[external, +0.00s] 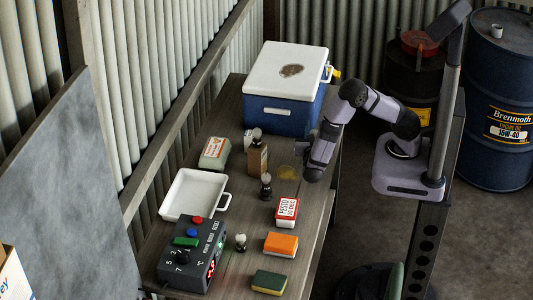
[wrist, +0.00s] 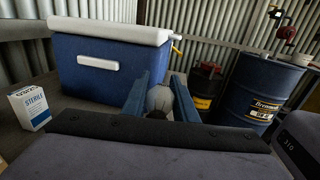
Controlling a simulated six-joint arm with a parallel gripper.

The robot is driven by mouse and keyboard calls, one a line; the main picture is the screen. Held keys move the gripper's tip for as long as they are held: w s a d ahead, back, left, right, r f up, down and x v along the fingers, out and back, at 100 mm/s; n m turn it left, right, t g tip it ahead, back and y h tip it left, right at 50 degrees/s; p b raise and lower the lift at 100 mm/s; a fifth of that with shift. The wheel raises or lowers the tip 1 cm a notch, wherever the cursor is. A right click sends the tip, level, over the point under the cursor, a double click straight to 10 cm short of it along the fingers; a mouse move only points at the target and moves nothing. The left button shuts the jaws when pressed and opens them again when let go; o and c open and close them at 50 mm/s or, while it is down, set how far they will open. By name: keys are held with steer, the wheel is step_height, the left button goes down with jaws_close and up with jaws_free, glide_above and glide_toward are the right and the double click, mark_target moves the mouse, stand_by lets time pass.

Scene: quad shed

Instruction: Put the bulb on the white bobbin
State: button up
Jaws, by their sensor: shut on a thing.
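My gripper (wrist: 158,92) is shut on a pale grey, rounded thing, which I take to be the bulb (wrist: 159,99). Blue fingers stand on both sides of it in the wrist view. In the external view my gripper (external: 308,140) is above the back right of the bench, in front of the cooler, and I cannot make out the bulb there. A small white piece with a dark top (external: 240,243) stands on the bench beside the control box. It may be the white bobbin, but it is too small to be sure. My gripper is well away from it.
A blue cooler with a white lid (external: 283,110) fills the bench's back.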

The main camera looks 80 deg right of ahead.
steer(key=shift+f, duration=1.95)
steer(key=shift+f, duration=0.15)
steer(key=o, duration=1)
steer(key=shift+o, duration=0.2)
steer(key=shift+a, duration=0.1)
steer(key=a+b, duration=0.1)
steer(key=a, duration=0.3)
steer(key=s+a, duration=0.1)
steer(key=a, duration=0.2)
steer(key=s+a+b, duration=0.1)
steer(key=a, duration=0.3)
steer(key=shift+a+b, duration=0.3)
steer(key=shift+a, duration=0.05)
